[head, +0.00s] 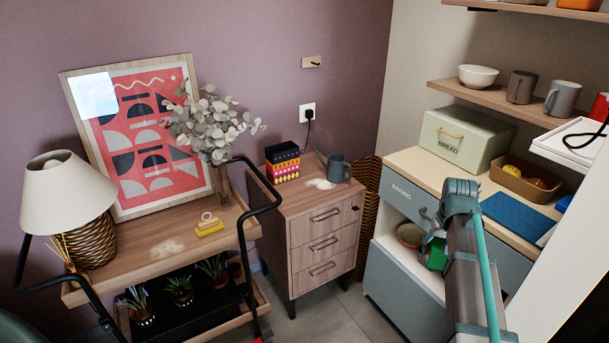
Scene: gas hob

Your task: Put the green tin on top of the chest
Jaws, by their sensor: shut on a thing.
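The green tin (437,255) is at the right, low in front of the blue-grey cabinet. It is partly hidden by my teal gripper and arm. My gripper (429,246) is shut on the tin; its fingers are small and partly covered here. The chest (297,235) is a wooden three-drawer unit on dark legs, left of my gripper against the wall. On its top stand a dark box with a colourful patterned lower part (283,162) at the back left and a grey mug (338,169) at the right.
The baking cabinet (399,197) with its counter stands right of the chest, bearing a bread box (461,139). A terracotta bowl (410,235) sits beside my gripper. A trolley (157,262) with a black handle stands left. The front of the chest top looks clear.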

